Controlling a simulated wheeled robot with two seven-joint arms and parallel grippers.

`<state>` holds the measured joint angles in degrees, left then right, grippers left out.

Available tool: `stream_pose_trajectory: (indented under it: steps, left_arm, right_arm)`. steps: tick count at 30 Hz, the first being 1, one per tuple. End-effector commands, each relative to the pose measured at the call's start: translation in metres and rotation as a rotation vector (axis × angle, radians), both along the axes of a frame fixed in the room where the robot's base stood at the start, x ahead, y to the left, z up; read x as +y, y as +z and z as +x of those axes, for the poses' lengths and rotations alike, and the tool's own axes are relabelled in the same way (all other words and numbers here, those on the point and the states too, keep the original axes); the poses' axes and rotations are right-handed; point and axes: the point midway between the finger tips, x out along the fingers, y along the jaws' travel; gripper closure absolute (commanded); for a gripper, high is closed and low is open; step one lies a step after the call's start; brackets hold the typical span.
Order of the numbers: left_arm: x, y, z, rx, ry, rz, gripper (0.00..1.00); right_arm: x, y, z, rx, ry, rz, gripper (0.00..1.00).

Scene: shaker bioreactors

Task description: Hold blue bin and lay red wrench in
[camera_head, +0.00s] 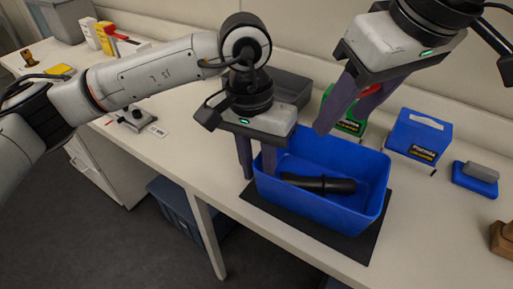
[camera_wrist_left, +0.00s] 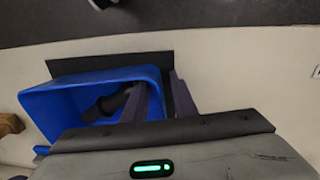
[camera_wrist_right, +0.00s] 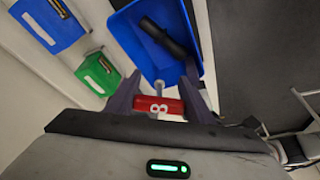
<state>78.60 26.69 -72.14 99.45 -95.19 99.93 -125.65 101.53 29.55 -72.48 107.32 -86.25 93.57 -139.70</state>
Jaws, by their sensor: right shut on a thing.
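The blue bin (camera_head: 345,212) stands upright on a dark mat (camera_head: 355,243), with a black tool-like object (camera_head: 318,184) lying inside. My left gripper (camera_head: 256,172) is at the bin's left end, fingers pointing down. In the left wrist view one finger is inside the bin (camera_wrist_left: 60,100) and one outside, with a gap around the wall. My right gripper (camera_head: 345,118) is above the bin's far side, shut on the red wrench (camera_wrist_right: 158,105). The wrench shows as a red piece with a white mark and a grey part; its red also shows between the fingers in the head view (camera_head: 370,90).
Behind the bin stand a green bin (camera_head: 350,125) and a smaller blue bin (camera_head: 418,137). A blue block with a grey top (camera_head: 475,179) and a brown object (camera_head: 503,240) lie to the right. A grey tray (camera_head: 290,88) is behind my left gripper.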

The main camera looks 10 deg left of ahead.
Motion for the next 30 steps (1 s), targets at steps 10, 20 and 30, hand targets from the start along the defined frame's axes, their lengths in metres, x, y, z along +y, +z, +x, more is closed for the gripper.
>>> stream_pose_trajectory:
  steps: [10, 20, 30]
  left_arm:
    - [-0.001, -0.018, -0.001, 0.000, -0.001, 0.000, 0.75]
    - [-0.001, -0.017, -0.001, 0.000, -0.001, 0.000, 1.00]
    - [-0.001, -0.017, -0.001, -0.001, 0.000, -0.001, 1.00]
  right_arm:
    - [0.000, 0.000, 0.000, 0.000, 0.000, 0.000, 0.76]
    - [0.000, 0.000, 0.000, 0.000, 0.000, 0.000, 0.76]
    - [0.000, -0.005, -0.002, 0.026, -0.090, -0.022, 0.76]
